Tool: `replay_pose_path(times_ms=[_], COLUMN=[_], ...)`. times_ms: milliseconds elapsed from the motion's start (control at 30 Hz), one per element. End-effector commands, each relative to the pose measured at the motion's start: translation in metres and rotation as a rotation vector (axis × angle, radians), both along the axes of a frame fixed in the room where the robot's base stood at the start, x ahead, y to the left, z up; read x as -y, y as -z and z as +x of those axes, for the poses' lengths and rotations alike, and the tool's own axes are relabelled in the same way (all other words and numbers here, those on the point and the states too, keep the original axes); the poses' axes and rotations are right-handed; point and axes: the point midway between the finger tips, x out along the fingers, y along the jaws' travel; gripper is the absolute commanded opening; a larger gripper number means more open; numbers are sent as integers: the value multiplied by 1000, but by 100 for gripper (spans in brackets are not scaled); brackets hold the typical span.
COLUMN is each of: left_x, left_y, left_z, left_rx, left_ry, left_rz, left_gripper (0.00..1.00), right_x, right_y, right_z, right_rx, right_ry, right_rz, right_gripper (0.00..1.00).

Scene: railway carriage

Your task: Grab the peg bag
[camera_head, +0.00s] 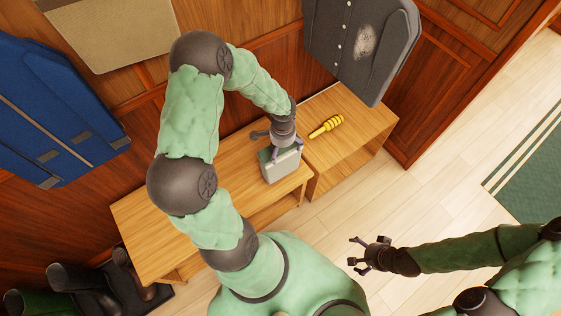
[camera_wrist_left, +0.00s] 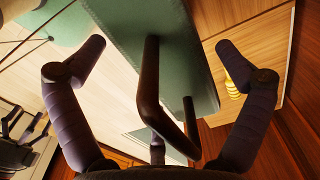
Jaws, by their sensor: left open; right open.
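The peg bag (camera_head: 281,167) is a small grey and green bag standing on the wooden bench (camera_head: 160,212), near its right end. My left gripper (camera_head: 279,146) is right above it, open. In the left wrist view the bag's green top (camera_wrist_left: 165,35) lies ahead of the open left gripper (camera_wrist_left: 160,58). A dark bar-like handle (camera_wrist_left: 150,80) rises from it between the two spread fingers, which look apart from it. In the head view the gripper hides part of the bag's top. My right gripper (camera_head: 356,256) is open and empty over the floor.
A yellow ribbed object (camera_head: 326,126) lies on the adjoining wooden bench (camera_head: 355,145), close right of the bag. A dark coat (camera_head: 362,40) and a blue coat (camera_head: 50,115) hang on the panelled wall. Boots (camera_head: 90,285) stand lower left.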

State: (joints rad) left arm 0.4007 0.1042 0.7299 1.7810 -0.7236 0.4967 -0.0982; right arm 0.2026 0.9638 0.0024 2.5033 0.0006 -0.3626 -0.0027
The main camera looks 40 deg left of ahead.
Motion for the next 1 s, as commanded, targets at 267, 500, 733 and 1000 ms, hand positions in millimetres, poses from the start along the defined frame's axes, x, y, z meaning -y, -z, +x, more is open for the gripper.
replay_pose_path(times_ms=[267,500,733,1000], left_x=[0,0,0,0], left_y=[11,11,11,7], left_z=[0,0,0,0], left_rx=[1,1,1,1], left_ry=[-2,-2,-2,-1], left_rz=[1,0,1,0], left_gripper=[100,46,23,23], right_x=[0,0,0,0], right_y=[5,5,5,3], right_z=[0,0,0,0], right_rx=[0,0,0,0], right_ry=[0,0,0,0], right_rz=[0,0,0,0], right_gripper=[96,96,96,96])
